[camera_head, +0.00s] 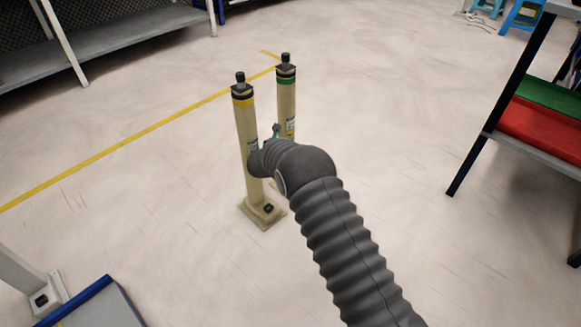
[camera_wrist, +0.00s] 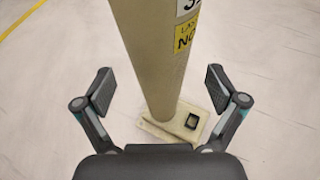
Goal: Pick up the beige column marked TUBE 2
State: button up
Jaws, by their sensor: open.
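Two tall beige columns stand upright close together on the floor in the head view. The nearer left one (camera_head: 246,118) has a yellow band under its black top; the farther right one (camera_head: 286,98) has a green band. Their labels are too small to read there, so I cannot tell which is TUBE 2. In the wrist view, my gripper (camera_wrist: 160,88) is open, its fingers apart on either side of a beige column (camera_wrist: 152,50), with gaps at both sides. Which column this is, I cannot tell for sure. My arm hides parts of both columns in the head view.
The column's square base (camera_wrist: 165,130) carries a small black part. A shelf unit with green and red bins (camera_head: 545,125) stands right, a grey bench (camera_head: 120,35) at upper left, and a blue-edged item (camera_head: 85,300) at lower left. The floor around the columns is clear.

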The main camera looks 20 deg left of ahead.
jog(key=x, duration=0.3)
jog(key=shift+w, duration=0.35)
jog(key=c, duration=1.5)
jog(key=shift+a+r, duration=0.1)
jog(key=shift+r, duration=0.05)
grip_shut()
